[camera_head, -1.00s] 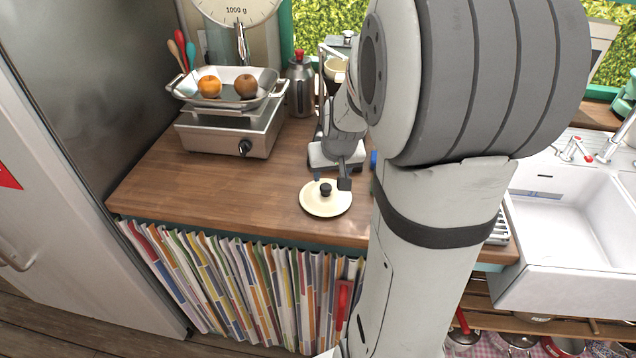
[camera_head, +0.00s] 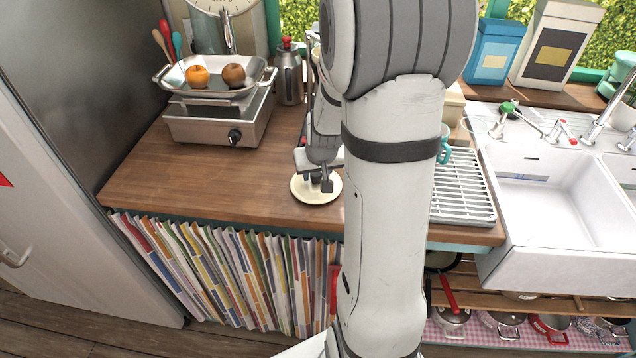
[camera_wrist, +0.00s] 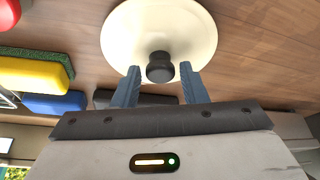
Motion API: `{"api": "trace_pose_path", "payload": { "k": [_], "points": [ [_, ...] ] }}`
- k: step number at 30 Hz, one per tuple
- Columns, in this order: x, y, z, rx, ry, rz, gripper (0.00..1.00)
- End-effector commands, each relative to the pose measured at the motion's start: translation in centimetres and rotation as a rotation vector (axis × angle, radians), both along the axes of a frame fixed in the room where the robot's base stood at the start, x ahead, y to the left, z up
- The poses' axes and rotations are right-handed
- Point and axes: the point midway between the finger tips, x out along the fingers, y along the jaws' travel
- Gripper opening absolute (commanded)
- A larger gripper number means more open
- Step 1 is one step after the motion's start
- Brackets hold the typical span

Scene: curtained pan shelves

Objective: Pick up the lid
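The cream round lid (camera_head: 316,194) with a black knob lies flat on the wooden counter. It also shows in the wrist view, its cream disc (camera_wrist: 195,25) filling the top middle and its black knob (camera_wrist: 160,67) nearer to me. My gripper (camera_wrist: 160,74) is open, with its two blue-grey fingers apart and the knob between their tips. The fingers do not look closed on it. In the head view my gripper (camera_head: 319,183) is right over the lid and hides part of it, including most of the knob.
A scale (camera_head: 215,122) with a tray of fruit stands back left. A drying rack (camera_head: 462,188) and sink (camera_head: 545,205) are on the right. Counter left of the lid is clear.

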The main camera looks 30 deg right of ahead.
Motion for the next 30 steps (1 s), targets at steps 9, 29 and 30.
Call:
{"api": "trace_pose_path", "payload": {
  "k": [9,29,30],
  "points": [
    [0.0,0.0,0.0,0.000,0.000,-0.001,0.12],
    [0.1,-0.1,4.3,-0.002,-0.008,-0.001,0.00],
    [0.1,-0.1,5.2,-0.002,-0.008,-0.001,0.00]
  ]
}}
